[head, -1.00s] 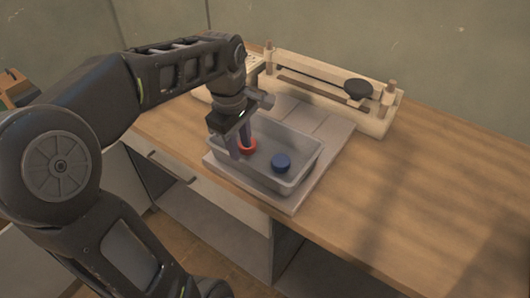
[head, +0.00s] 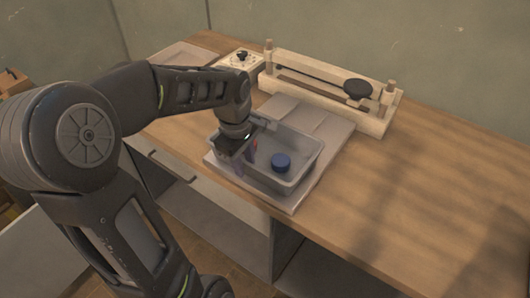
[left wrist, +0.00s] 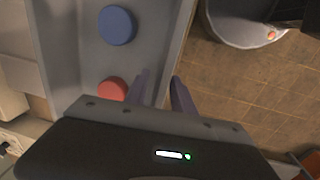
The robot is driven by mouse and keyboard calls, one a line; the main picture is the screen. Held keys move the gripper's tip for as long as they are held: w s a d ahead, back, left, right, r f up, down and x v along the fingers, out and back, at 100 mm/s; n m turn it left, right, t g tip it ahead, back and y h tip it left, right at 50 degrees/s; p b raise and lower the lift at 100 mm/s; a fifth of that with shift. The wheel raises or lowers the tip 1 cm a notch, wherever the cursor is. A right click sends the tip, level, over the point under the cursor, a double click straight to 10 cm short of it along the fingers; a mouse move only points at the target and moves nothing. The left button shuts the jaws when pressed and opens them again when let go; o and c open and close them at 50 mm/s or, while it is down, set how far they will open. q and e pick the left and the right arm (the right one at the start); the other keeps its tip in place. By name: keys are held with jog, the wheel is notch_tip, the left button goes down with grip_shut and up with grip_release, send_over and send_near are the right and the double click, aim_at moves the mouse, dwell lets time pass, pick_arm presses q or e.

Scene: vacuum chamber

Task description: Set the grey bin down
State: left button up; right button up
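The grey bin (head: 298,183) stands upright on a pale grey board (head: 325,165) on the wooden bench. It holds a blue round piece (head: 281,161) and a red round piece (head: 254,146), partly hidden behind my gripper in the head view. Both pieces show in the left wrist view, blue (left wrist: 117,25) above red (left wrist: 113,89). My left gripper (head: 243,170) is down at the bin's left end. In the left wrist view its fingers (left wrist: 160,92) stand apart on either side of the bin wall (left wrist: 178,40), with a gap visible. My right gripper is out of view.
A wooden frame with a dark knob (head: 358,89) stands behind the board. A small pale box with a dark knob (head: 241,60) is at the back left. The bench (head: 410,190) is clear on the right. Its front edge is close to the bin.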

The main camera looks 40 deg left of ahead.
pick_arm(q)
jog(key=shift+c, duration=0.5)
grip_shut()
jog(key=shift+r, duration=0.1)
dwell(1.2)
